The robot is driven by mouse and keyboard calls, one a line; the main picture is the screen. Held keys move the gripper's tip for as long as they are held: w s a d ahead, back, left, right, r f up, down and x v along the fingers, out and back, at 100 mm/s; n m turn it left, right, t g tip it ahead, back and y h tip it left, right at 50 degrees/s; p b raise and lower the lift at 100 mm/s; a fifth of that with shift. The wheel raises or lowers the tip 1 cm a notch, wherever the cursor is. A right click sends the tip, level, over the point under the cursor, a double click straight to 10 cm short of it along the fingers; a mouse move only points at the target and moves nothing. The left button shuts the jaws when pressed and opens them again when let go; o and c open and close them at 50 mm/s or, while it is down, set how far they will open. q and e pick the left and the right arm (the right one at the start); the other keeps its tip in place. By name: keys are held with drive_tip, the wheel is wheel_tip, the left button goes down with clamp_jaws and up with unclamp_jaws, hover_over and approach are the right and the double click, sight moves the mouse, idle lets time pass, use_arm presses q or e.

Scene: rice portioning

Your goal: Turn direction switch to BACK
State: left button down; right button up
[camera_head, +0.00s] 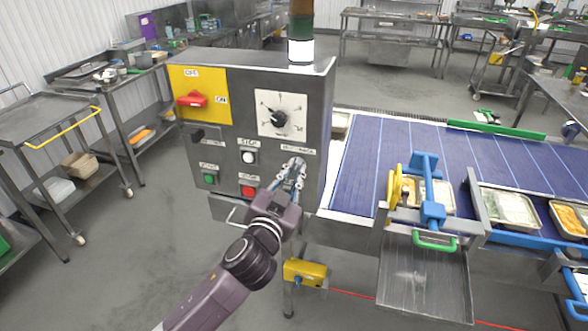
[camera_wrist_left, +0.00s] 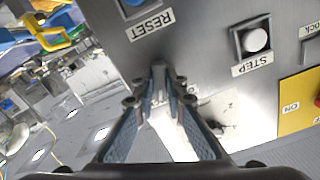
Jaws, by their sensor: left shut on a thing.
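The grey control box (camera_head: 325,95) has a front panel, and my left gripper (camera_head: 294,168) is at its right side, under small labels (camera_head: 299,150) too blurred to read. In the left wrist view the fingertips (camera_wrist_left: 160,82) meet close against the panel, beside the RESET label (camera_wrist_left: 151,25) and blue button (camera_wrist_left: 134,3). The STEP button (camera_wrist_left: 256,40) is white and also shows in the head view (camera_head: 249,157). I cannot tell the switch's position. My right gripper is not in view.
The panel also has a red handle (camera_head: 192,99) on a yellow plate, a dial (camera_head: 279,119), a green button (camera_head: 208,179) and a red button (camera_head: 248,191). A blue conveyor belt (camera_head: 385,150) with food trays (camera_head: 511,208) lies to the right. Open floor is at lower left.

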use_arm(q)
drive_tip(key=shift+f+m, duration=0.1)
drive_tip(key=shift+m, duration=0.7)
drive_tip(key=shift+p, duration=0.3)
drive_tip(key=shift+m, duration=0.6)
drive_tip(key=c, duration=0.9)
unclamp_jaws()
drive_tip(key=shift+s+a+p, duration=0.15)
drive_tip(key=shift+s+p, duration=0.2)
drive_tip(key=shift+s, duration=0.2)
drive_tip(key=v, duration=0.7)
drive_tip(key=shift+p, duration=0.4)
